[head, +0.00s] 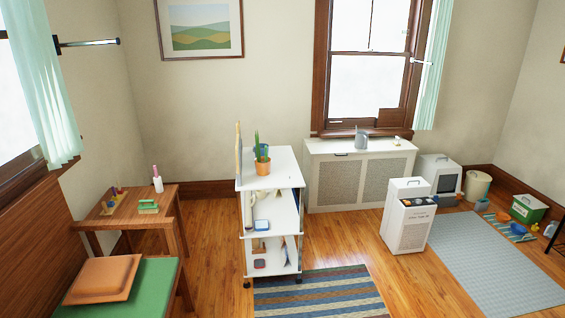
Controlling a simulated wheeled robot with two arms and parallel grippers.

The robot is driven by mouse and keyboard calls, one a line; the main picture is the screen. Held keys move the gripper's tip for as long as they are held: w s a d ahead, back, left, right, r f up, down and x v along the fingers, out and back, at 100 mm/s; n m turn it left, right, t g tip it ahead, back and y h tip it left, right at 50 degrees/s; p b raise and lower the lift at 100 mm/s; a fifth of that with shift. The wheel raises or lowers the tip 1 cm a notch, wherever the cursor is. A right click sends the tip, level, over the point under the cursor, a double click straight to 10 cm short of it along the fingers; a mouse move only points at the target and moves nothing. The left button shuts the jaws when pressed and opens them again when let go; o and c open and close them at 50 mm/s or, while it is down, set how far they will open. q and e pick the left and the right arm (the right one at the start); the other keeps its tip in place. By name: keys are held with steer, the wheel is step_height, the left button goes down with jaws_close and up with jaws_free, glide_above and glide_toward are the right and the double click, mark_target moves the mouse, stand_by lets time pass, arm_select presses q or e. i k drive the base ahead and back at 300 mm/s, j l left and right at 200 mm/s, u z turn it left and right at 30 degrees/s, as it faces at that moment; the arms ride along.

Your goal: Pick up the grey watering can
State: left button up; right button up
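A small grey object (361,140), which looks like the grey watering can, stands on top of the white cabinet (325,147) with mesh doors under the window. It is far off and small, so its handle and spout are hard to make out. Neither of my grippers is in the head view.
A white wheeled shelf cart (283,172) with a potted plant (262,164) stands in the middle. A white box-like unit (409,222) stands before the cabinet's right end. A striped rug (318,294) and grey mat (485,262) lie on the floor. A wooden table (165,192) is left.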

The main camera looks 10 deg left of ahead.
mark_target(361, 141)
steer(key=i+l+u, duration=0.1)
steer(key=u, duration=0.65)
steer(key=i+l+u, duration=0.25)
steer(key=l, duration=0.15)
steer(key=i+l+u, duration=0.1)
steer(key=l+u, duration=0.15)
steer(key=l, duration=0.15)
steer(key=i+l+u, duration=0.1)
steer(key=l+u, duration=0.2)
steer(key=l, duration=0.15)
steer(key=i+l+u, duration=0.1)
steer(key=l+u, duration=0.15)
steer(key=l, duration=0.25)
steer(key=l+u, duration=0.25)
steer(key=l, duration=3.4)
steer(key=i+l, duration=0.1)
steer(key=z, duration=1.65)
steer(key=i+j+u, duration=0.1)
steer(key=i+u, duration=0.25)
steer(key=i, duration=0.5)
